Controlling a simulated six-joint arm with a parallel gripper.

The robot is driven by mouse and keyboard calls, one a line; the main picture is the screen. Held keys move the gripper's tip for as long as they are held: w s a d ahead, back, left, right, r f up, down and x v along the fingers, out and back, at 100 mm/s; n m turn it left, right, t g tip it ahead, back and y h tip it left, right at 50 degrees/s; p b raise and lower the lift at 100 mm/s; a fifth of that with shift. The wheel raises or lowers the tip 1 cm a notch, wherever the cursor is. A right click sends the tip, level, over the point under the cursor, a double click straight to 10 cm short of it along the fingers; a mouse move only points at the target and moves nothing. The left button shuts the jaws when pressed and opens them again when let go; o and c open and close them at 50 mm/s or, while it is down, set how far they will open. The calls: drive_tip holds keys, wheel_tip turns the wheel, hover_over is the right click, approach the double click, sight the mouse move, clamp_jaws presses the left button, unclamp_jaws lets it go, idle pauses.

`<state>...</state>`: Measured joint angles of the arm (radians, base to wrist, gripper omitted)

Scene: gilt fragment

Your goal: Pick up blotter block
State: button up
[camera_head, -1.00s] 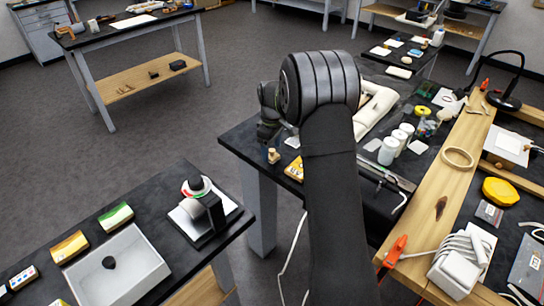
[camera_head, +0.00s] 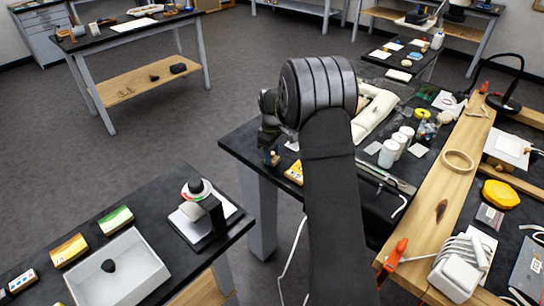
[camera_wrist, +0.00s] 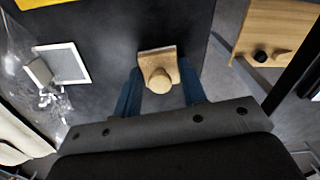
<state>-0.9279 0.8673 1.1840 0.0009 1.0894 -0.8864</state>
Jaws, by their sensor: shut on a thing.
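The blotter block is a small pale wooden block with a round knob. In the wrist view the blotter block (camera_wrist: 158,82) sits between the two blue fingers of my gripper (camera_wrist: 160,90), near the edge of the dark bench. My gripper is shut on it. In the head view the blotter block (camera_head: 274,159) shows small at the bench's left corner, with my gripper (camera_head: 269,153) down around it. The fingers partly hide it there. I cannot tell whether it is clear of the bench top.
A yellow box (camera_head: 294,172) lies close to the block on the dark bench. A second bench at lower left holds a white tray (camera_head: 150,262). Open floor lies left of the bench edge.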

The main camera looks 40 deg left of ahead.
drive_tip(key=shift+r, duration=0.65)
wheel_tip(320, 180, up, 3)
drive_tip(key=shift+f, duration=0.1)
drive_tip(key=w+d+r, duration=0.4)
drive_tip(key=d+r, duration=0.2)
drive_tip(key=d, duration=0.4)
drive_tip(key=w, duration=0.1)
drive_tip(key=w+f, duration=0.1)
drive_tip(key=w, duration=0.1)
drive_tip(key=w+f, duration=0.1)
drive_tip(key=shift+w+d, duration=0.25)
drive_tip(key=shift+d, duration=0.1)
drive_tip(key=shift+w+f, duration=0.2)
drive_tip(key=shift+w, duration=0.1)
drive_tip(key=shift+f, duration=0.1)
drive_tip(key=shift+f, duration=2.65)
drive_tip(key=shift+f, duration=0.3)
